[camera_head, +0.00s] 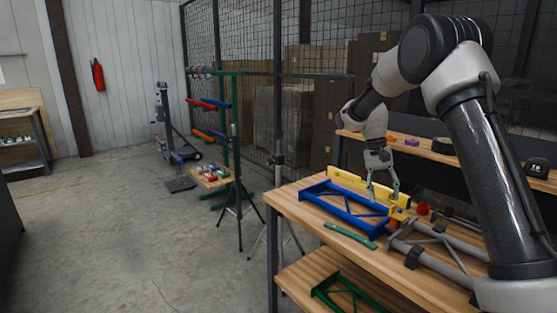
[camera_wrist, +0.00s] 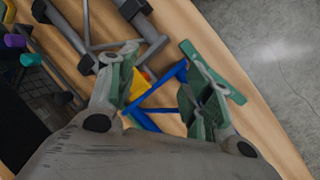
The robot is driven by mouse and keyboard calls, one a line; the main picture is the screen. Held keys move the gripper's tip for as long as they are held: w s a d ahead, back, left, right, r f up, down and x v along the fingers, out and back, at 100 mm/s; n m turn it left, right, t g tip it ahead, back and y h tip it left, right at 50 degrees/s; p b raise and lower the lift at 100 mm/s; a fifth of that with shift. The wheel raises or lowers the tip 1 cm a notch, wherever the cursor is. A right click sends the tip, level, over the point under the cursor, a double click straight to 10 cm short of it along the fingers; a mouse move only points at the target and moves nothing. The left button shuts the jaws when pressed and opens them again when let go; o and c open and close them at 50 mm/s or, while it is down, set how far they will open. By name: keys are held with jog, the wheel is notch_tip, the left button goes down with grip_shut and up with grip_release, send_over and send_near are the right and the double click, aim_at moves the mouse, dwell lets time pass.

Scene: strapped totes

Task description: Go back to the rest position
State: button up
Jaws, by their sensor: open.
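My gripper (camera_head: 384,190) hangs fingers-down over the workbench (camera_head: 310,212), with its two fingers spread and nothing visible between them. In the wrist view the open fingers (camera_wrist: 162,62) frame part of a blue frame (camera_head: 338,208) below. The blue frame (camera_wrist: 150,108) lies on the bench just left of and in front of my gripper in the head view. A yellow level (camera_head: 345,178) lies behind it, partly hidden by the fingers. A green bar (camera_head: 350,236) lies near the bench's front edge. I cannot tell the exact gap between my fingertips and the bench.
Grey frames (camera_head: 440,262) and a yellow-orange piece (camera_head: 398,214) lie right of the blue frame. A red round piece (camera_head: 422,208) is behind. A green frame (camera_head: 340,295) sits on the lower shelf. A tripod stand (camera_head: 237,190) stands left; the floor further left is open.

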jog(key=s+d+r+n+t, duration=0.1)
jog(key=s+r, duration=0.3)
jog(key=s, duration=0.7)
jog(key=s+d+r+n+t+y, duration=0.1)
jog(key=s+r+t, duration=0.3)
jog(key=s, duration=0.8)
jog(key=s+d+r+n+t+y, duration=0.1)
jog(key=s+r, duration=0.4)
jog(key=s, duration=0.6)
jog(key=shift+s+d+r+n+t, duration=0.2)
jog(key=shift+d+r+n+t, duration=0.15)
jog(key=shift+n+t, duration=0.45)
